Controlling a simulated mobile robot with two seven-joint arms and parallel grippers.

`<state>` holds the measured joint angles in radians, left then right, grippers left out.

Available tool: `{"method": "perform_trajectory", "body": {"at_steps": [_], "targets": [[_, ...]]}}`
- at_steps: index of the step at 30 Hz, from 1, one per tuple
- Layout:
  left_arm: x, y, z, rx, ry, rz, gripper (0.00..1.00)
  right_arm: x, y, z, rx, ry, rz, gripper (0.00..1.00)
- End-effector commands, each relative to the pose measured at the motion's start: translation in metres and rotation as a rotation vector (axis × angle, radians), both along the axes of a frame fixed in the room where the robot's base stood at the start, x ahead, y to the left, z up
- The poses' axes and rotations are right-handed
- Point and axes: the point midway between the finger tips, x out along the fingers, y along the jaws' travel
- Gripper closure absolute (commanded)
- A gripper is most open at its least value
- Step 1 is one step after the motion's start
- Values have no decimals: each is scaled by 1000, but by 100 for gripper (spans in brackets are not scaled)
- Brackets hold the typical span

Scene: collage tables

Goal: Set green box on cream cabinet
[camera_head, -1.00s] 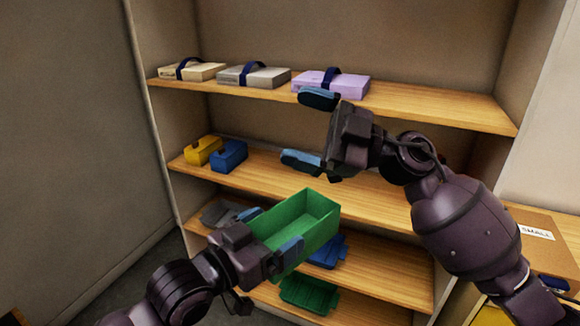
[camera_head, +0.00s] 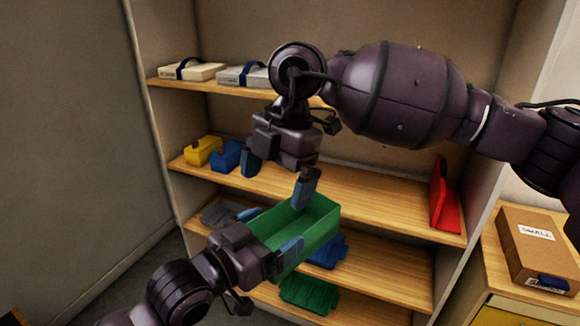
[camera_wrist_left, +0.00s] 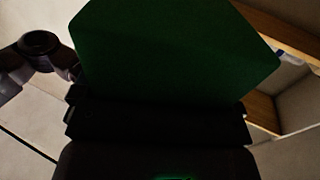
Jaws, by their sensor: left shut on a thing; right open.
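The green box (camera_head: 318,222) is an open-topped bin, held tilted in front of the shelves. My left gripper (camera_head: 268,231) is shut on its near end, one finger on each side. Its green wall (camera_wrist_left: 175,50) fills much of the left wrist view. My right gripper (camera_head: 277,176) is open and empty, pointing down just above the box; I cannot tell if a fingertip touches it. A low cabinet (camera_head: 492,262) with a wooden top and a yellowish front stands at the lower right, partly out of frame; I cannot tell whether it is the cream cabinet.
A cardboard box (camera_head: 535,250) stands on the low cabinet, taking up much of its visible top. The shelves hold a red item (camera_head: 440,195), yellow (camera_head: 203,150) and blue (camera_head: 228,156) boxes, strapped cases (camera_head: 192,71), and blue (camera_head: 328,252) and green (camera_head: 308,294) bins low down.

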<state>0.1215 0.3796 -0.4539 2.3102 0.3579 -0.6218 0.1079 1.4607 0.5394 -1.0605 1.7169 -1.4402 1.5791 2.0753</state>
Motion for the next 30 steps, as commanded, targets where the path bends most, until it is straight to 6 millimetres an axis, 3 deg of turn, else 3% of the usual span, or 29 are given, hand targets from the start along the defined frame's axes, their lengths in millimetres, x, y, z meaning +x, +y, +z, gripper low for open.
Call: {"method": "perform_trajectory", "body": {"at_steps": [4, 11, 30], "targets": [[0, 0, 0, -1, -1, 0, 34, 11, -13, 7, -138, -70, -47, 0], [0, 0, 0, -1, -1, 0, 34, 17, -21, 6, -209, -102, -75, 0], [0, 0, 1, -3, -3, -1, 34, 16, -21, -85, -206, -100, -73, 0]]}}
